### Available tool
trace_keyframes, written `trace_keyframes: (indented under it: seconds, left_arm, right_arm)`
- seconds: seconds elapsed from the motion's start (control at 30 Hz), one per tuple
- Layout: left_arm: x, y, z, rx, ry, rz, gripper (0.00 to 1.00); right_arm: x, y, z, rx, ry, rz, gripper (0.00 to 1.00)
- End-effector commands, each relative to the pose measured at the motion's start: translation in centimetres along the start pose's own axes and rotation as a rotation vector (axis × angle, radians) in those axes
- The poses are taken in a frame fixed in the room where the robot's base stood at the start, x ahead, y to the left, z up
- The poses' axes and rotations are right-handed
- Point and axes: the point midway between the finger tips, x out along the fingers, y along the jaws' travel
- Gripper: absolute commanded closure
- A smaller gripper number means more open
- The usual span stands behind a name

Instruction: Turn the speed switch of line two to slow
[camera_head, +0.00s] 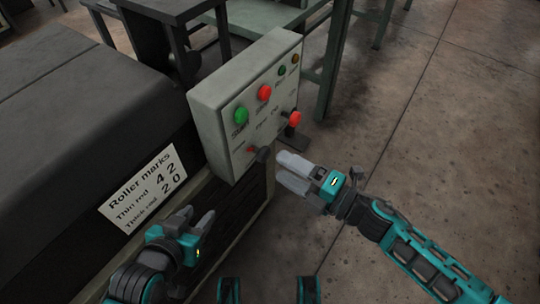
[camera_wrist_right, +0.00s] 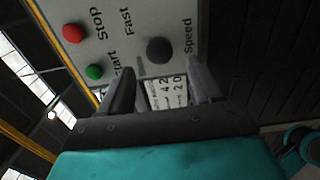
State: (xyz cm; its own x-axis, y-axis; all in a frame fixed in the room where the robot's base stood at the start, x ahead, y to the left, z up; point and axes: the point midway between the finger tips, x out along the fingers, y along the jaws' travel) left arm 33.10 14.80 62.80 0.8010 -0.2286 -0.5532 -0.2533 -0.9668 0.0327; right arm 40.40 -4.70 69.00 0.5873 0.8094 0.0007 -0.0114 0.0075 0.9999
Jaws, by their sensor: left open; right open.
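The grey control box (camera_head: 205,105) stands upright beside the dark machine in the head view. A dark round knob (camera_head: 262,154) sticks out low on its front. In the right wrist view, a dark round knob (camera_wrist_right: 160,50) sits between the words "Fast" and "Speed". No line number is readable. My right gripper (camera_head: 284,171) is open in front of the box's lower part, its fingers pointing towards the dark knob. In its wrist view (camera_wrist_right: 163,85) the knob appears just beyond the gap between the fingers, with nothing gripped. My left gripper (camera_head: 198,217) is open and empty, lower left.
The box also carries a green button (camera_head: 240,115), a red button (camera_head: 264,92), small green and orange lamps and a red knob (camera_head: 294,118). A "Roller marks" label (camera_head: 145,187) is on the machine at left. Bare floor (camera_head: 430,130) lies to the right.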

Motion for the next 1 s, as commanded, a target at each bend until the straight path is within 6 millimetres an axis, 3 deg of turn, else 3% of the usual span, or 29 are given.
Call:
trace_keyframes:
  seconds: [0.1,0.33,1.0]
  left_arm:
    - [-0.1,0.1,-0.3,-0.004,0.001,0.000,0.57]
    - [-0.2,0.1,-0.4,-0.003,0.001,0.000,0.57]
    - [-0.3,-0.1,-0.2,0.008,-0.003,0.000,0.57]
  right_arm:
    - [-2.7,-0.1,-0.1,0.001,0.001,-0.004,0.36]
    - [-5.7,0.0,-0.1,0.000,0.001,0.000,0.36]
    - [-6.1,0.1,0.0,0.006,-0.003,0.002,0.36]
